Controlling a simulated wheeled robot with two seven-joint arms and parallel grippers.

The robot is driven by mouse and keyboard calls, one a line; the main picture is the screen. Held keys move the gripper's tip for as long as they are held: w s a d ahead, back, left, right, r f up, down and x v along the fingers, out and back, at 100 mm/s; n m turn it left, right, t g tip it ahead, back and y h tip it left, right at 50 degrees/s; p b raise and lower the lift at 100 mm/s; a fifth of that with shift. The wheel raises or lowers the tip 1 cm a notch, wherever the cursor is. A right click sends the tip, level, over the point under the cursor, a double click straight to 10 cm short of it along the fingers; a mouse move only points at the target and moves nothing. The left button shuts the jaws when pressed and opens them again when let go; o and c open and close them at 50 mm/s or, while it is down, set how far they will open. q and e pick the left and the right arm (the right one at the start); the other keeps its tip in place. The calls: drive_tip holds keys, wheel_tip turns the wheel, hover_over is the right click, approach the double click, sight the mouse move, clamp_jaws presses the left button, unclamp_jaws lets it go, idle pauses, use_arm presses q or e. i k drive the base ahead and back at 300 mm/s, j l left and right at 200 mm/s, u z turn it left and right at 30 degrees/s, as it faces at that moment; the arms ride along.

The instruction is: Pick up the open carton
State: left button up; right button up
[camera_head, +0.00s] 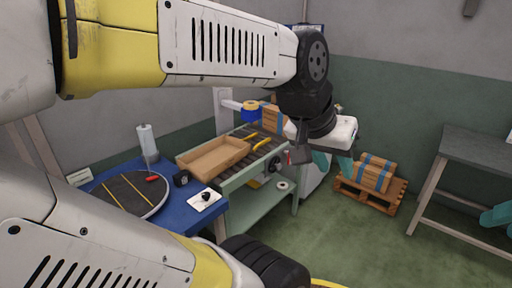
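The open carton (213,168) is a shallow tan box without a lid, tilted in view, at the near end of the roller conveyor (262,150). Its inside looks empty. My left gripper (333,164), with a white body and teal fingers, hangs to the right of the conveyor, well away from the open carton. A gap shows between its fingers, and nothing is seen in them. Only teal parts of my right gripper (497,215) show at the right edge, beside the grey table; its finger gap is not clear.
A taped closed carton (273,119) stands at the conveyor's far end. A blue table (185,213) with a round dark plate (128,193) and paper roll (147,140) is at left. Taped cartons (374,174) lie on a pallet (370,196). A grey table (470,150) stands right. Green floor between is clear.

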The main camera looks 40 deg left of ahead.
sight(209, 161)
drive_tip(key=i+u, duration=0.35)
drive_tip(key=i+l+u, duration=0.15)
drive_tip(key=i+u, duration=0.15)
drive_tip(key=i, duration=0.15)
drive_tip(key=i+u, duration=0.15)
drive_tip(key=u, duration=0.3)
drive_tip(key=i+u, duration=0.2)
drive_tip(key=u, duration=0.25)
drive_tip(key=i+u, duration=0.15)
drive_tip(key=u, duration=0.3)
drive_tip(key=i+l+u, duration=0.15)
drive_tip(key=u, duration=0.3)
drive_tip(key=i+l+u, duration=0.1)
drive_tip(key=i+u, duration=0.15)
drive_tip(key=u, duration=0.15)
drive_tip(key=i+l+u, duration=0.2)
drive_tip(key=u, duration=0.25)
drive_tip(key=i, duration=0.05)
